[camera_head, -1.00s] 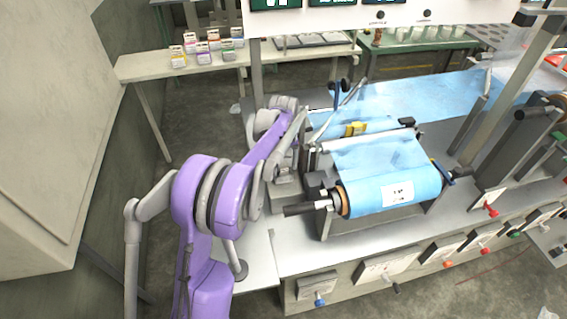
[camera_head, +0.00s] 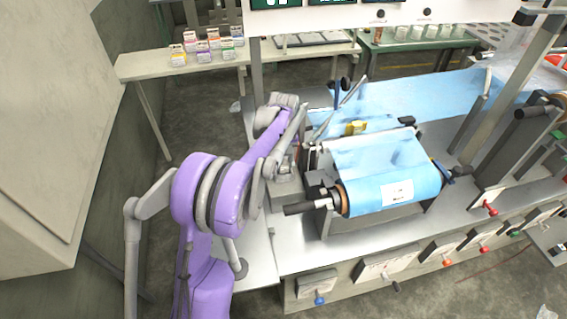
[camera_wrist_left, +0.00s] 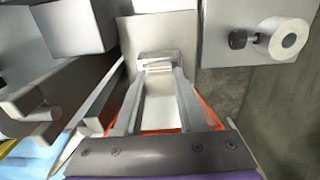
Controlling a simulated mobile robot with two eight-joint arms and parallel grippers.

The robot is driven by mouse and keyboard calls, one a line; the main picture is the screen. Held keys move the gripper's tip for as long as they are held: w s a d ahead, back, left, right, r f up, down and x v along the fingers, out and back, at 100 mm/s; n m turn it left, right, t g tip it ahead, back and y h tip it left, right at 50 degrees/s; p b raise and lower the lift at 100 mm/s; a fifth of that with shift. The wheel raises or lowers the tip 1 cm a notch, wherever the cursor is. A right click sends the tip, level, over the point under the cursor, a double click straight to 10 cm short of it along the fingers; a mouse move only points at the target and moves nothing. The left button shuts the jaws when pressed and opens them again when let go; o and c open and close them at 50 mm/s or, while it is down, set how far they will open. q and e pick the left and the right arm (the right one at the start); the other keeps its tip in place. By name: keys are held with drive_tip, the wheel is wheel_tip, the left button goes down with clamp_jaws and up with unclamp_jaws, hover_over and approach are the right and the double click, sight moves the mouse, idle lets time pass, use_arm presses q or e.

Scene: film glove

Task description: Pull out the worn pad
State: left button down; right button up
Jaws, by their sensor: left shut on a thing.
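My left gripper (camera_wrist_left: 158,68) shows in the left wrist view with its two fingers closed on a small pale grey block, the worn pad (camera_wrist_left: 158,60). The pad is at the face of a grey metal housing, and its far side is hidden. I cannot tell whether it is still seated there. In the head view my left gripper (camera_head: 286,166) is small and partly covered by my arm, just left of the blue film roll (camera_head: 385,190). The pad cannot be made out there. My right gripper is in neither view.
A dark roller shaft end (camera_head: 298,208) sticks out left of the film roll. A yellow block (camera_head: 356,128) lies on the machine behind it. In the wrist view, a white roll (camera_wrist_left: 289,40) on a holder is at the right. A shelf (camera_head: 140,66) with small boxes stands behind.

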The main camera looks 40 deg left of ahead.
sight(284, 161)
use_arm(q)
drive_tip(key=shift+r, duration=0.35)
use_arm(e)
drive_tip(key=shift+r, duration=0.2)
use_arm(q)
drive_tip(key=shift+r+p, duration=1.25)
drive_tip(key=shift+r, duration=1.05)
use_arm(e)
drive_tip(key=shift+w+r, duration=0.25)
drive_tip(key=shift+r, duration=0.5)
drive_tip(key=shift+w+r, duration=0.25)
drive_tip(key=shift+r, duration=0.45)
use_arm(q)
drive_tip(key=shift+r, duration=0.1)
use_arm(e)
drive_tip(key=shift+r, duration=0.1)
use_arm(q)
drive_tip(key=shift+r+p, duration=0.7)
drive_tip(key=shift+r, duration=0.7)
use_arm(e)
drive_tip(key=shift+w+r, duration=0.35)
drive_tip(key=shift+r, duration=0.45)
